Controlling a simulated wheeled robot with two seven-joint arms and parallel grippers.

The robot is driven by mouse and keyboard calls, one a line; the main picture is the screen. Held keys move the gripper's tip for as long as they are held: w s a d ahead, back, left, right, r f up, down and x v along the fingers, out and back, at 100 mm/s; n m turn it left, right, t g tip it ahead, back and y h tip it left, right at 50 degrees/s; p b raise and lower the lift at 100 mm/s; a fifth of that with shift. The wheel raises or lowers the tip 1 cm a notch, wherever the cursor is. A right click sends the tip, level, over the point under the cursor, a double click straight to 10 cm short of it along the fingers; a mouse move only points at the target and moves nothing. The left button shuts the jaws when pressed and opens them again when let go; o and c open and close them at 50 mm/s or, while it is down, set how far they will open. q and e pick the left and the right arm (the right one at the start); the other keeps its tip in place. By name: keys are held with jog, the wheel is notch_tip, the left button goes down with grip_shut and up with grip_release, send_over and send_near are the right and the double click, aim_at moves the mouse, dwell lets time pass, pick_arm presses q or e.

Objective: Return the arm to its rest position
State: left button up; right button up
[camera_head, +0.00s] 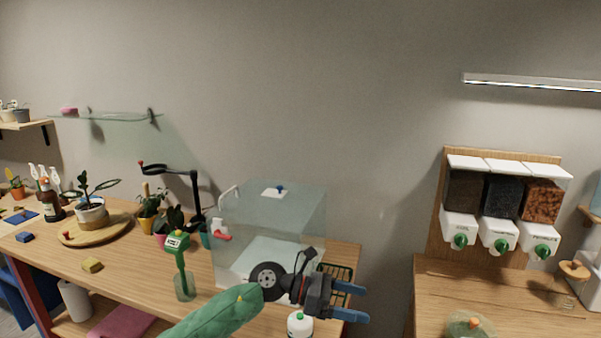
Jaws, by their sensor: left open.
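My left arm (215,312), in a green quilted sleeve, reaches in from the bottom edge. My left gripper (356,301) has two blue fingers spread apart and pointing right. Nothing is between them. It is in front of the lower right part of a clear box (270,215) and partly hides it. A white bottle (299,325) shows just below the gripper, cut by the bottom edge. I cannot tell whether they touch. My right gripper is not in view.
A green meter (178,243) stands in a glass left of the box. Potted plants (91,212) and a black lamp stand (195,190) are further left. Three dispensers (503,198) hang above the right table (430,290). A gap separates the two tables.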

pick_arm(q)
notch_tip(320, 180, up, 5)
jog(key=a+n+t+h, duration=0.2)
jog(key=n+t+h, duration=0.45)
jog(key=n, duration=0.35)
jog(key=w+a+n+t+y, duration=0.3)
jog(key=a+n+t+y, duration=0.35)
jog(key=n+t, duration=0.8)
jog(key=s+a+f+n+g+y, duration=0.1)
jog(key=s+a+f+n+y, duration=0.2)
jog(key=a+f+n+y, duration=1.35)
jog(key=s+a+f+n+g, duration=0.5)
jog(key=s+f+n+g, duration=0.2)
jog(key=s+f, duration=0.45)
jog(key=s+a+f+n+g, duration=0.2)
jog(key=s+f+g, duration=0.1)
jog(key=s, duration=0.6)
jog(key=s+a+f+n+g, duration=0.15)
jog(key=s+f+g, duration=0.25)
jog(key=s, duration=0.4)
jog(key=s+d+f+g, duration=0.1)
jog(key=d+f, duration=0.2)
jog(key=f, duration=0.9)
jog(key=s+d+f+h, duration=0.1)
jog(key=d+f, duration=0.2)
jog(key=f, duration=0.9)
jog(key=shift+s+f+g, duration=0.15)
jog(key=shift+f+g, duration=0.2)
jog(key=shift+g, duration=0.05)
